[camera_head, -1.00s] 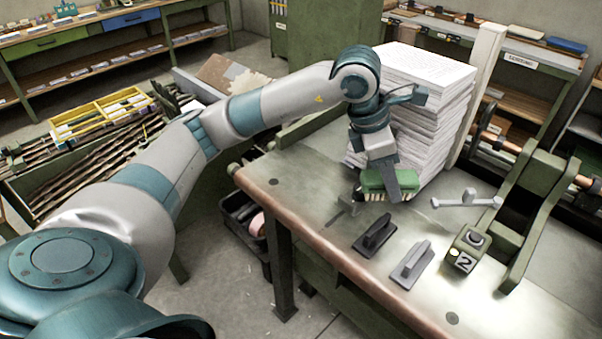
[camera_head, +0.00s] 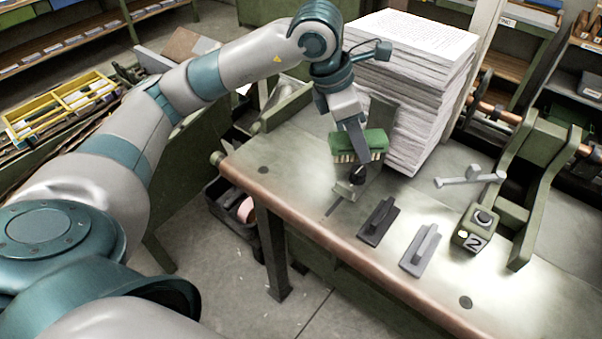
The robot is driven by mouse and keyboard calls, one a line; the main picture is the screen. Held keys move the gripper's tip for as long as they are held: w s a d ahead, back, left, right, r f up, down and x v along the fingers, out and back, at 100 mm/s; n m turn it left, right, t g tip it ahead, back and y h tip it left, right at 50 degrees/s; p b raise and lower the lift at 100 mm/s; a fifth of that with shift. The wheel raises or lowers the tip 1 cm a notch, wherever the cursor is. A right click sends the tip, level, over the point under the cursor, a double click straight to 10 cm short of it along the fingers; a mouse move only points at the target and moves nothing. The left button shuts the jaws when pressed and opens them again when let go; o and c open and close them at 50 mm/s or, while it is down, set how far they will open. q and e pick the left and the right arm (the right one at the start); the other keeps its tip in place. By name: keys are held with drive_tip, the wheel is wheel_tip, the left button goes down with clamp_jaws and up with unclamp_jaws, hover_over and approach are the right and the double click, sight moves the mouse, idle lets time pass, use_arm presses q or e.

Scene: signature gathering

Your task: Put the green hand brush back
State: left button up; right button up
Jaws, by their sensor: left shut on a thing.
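The green hand brush (camera_head: 343,147) has a green back and pale bristles pointing down. My left gripper (camera_head: 364,134) is shut on it, with one finger across the front of the brush. The brush appears to be held above the workbench (camera_head: 290,165), in front of the tall paper stack (camera_head: 425,100). Just below it is a small metal piece with a black knob (camera_head: 357,175); whether they touch is unclear. My right gripper is not in view.
A black-handled tool (camera_head: 378,222) and a grey one (camera_head: 420,250) lie nearer the bench's front edge. A grey T-shaped handle (camera_head: 468,179), a green block marked 2 (camera_head: 478,230) and a green press frame (camera_head: 540,180) are at the right. The left bench top is clear.

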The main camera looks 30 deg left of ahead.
use_arm(q)
drive_tip(key=s+a+f+p, duration=0.1)
drive_tip(key=a+f, duration=0.1)
drive_tip(key=a, duration=0.1)
drive_tip(key=s+a+f+p, duration=0.1)
drive_tip(key=a+f+p, duration=0.1)
drive_tip(key=a, duration=0.2)
drive_tip(key=s+a+f+p, duration=0.1)
drive_tip(key=a+f, duration=0.1)
drive_tip(key=a, duration=0.1)
drive_tip(key=shift+s+a+f, duration=0.15)
drive_tip(key=shift+s+a, duration=0.1)
drive_tip(key=shift+s, duration=0.1)
drive_tip(key=shift+s+a+f+p, duration=0.1)
drive_tip(key=shift+a+f+p, duration=0.05)
drive_tip(key=shift+p, duration=0.15)
drive_tip(key=shift+f, duration=0.1)
drive_tip(key=shift+f, duration=0.1)
wheel_tip(320, 180, down, 3)
drive_tip(key=shift+f+p, duration=0.15)
drive_tip(key=shift+p, duration=0.95)
drive_tip(key=shift+f, duration=0.25)
